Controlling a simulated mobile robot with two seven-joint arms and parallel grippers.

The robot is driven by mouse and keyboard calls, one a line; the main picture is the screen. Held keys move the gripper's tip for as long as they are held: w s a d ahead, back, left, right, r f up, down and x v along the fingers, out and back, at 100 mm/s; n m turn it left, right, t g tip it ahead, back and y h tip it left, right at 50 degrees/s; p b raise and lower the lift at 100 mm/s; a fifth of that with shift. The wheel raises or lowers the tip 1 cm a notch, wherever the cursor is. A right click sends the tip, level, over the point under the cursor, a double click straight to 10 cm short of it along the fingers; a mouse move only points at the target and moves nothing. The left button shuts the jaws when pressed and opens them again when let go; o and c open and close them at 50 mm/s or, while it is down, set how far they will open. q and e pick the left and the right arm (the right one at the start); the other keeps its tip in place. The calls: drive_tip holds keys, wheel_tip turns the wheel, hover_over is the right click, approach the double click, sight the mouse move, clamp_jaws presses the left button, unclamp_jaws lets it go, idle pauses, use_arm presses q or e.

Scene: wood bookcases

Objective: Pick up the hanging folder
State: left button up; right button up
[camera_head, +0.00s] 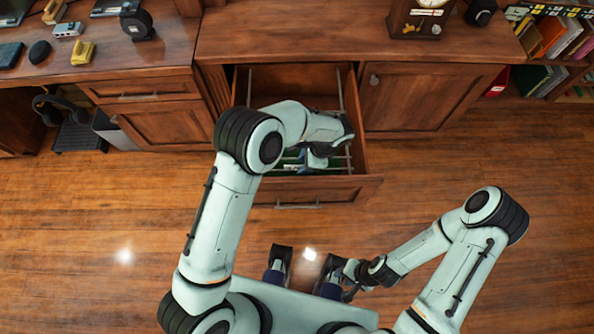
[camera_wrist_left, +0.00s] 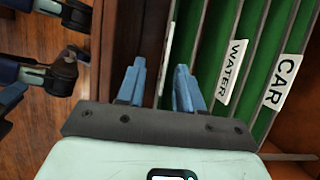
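Green hanging folders (camera_wrist_left: 215,45) stand in a row in the open wooden drawer (camera_head: 330,190). White tabs on them read WATER (camera_wrist_left: 233,72) and CAR (camera_wrist_left: 283,82); another pale tab edge shows nearer the drawer wall. In the head view a little green of the folders (camera_head: 288,167) shows; my arm hides much. My left gripper (camera_head: 318,160) is over the drawer. In the wrist view its blue fingers (camera_wrist_left: 160,85) are apart, in line with the nearest folder's edge; I cannot tell whether they straddle it. My right gripper (camera_head: 350,283) is low over the floor, its fingers unclear.
The drawer juts out below a wooden cabinet top (camera_head: 300,35). A clock (camera_head: 420,17) stands on the cabinet. A desk (camera_head: 110,50) with small items is at left, a bookshelf (camera_head: 565,45) at right. The floor is clear around the drawer front.

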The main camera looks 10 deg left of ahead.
sight(297, 169)
use_arm(q)
drive_tip(key=x, duration=0.5)
drive_tip(key=shift+w+a+r, duration=0.1)
drive_tip(key=shift+w+a, duration=0.1)
drive_tip(key=shift+w, duration=0.05)
clamp_jaws()
drive_tip(key=shift+r, duration=0.1)
